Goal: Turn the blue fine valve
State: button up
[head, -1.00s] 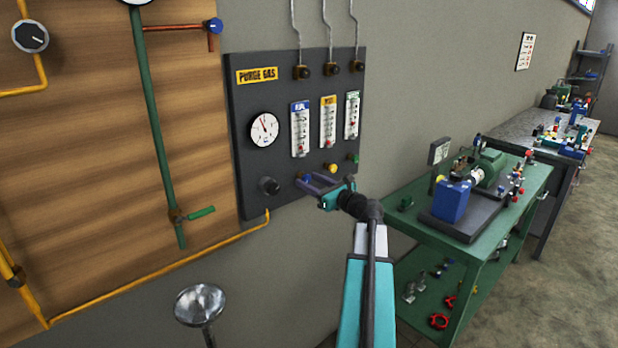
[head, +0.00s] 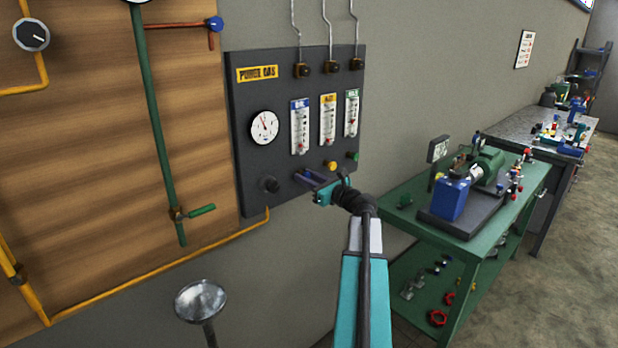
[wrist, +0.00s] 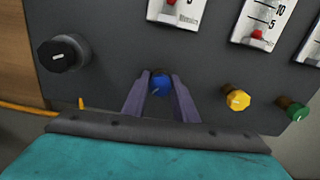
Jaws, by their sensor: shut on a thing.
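The blue fine valve (wrist: 160,84) is a small round knob low on the dark purge gas panel (head: 240,130), below the blue-labelled flowmeter (head: 300,126). In the wrist view it sits between the tips of my gripper (wrist: 160,88), one purple-grey finger on each side. The gripper is shut on the knob. In the head view my gripper (head: 306,175) reaches the panel from the lower right, and its fingers and body hide most of the blue knob.
A black knob (wrist: 63,53) is left of the blue valve. A yellow knob (wrist: 237,99) and a green knob (wrist: 292,108) are to its right. A pressure gauge (head: 264,127) is above left. A green bench (head: 470,250) with a pump stands at right.

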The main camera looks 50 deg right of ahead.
jog(key=shift+f+n+b, duration=0.1)
jog(key=shift+n+b, duration=0.3)
jog(key=shift+b, duration=0.3)
jog(key=n+b, duration=0.3)
jog(key=b, duration=0.1)
jog(key=shift+f, duration=0.1)
jog(key=n+b, duration=0.4)
jog(key=shift+b, duration=0.3)
jog(key=shift+r+n+b, duration=0.2)
jog(key=shift+n+b, duration=0.8)
jog(key=shift+n, duration=0.1)
jog(key=o, duration=1)
jog(key=shift+o, duration=0.2)
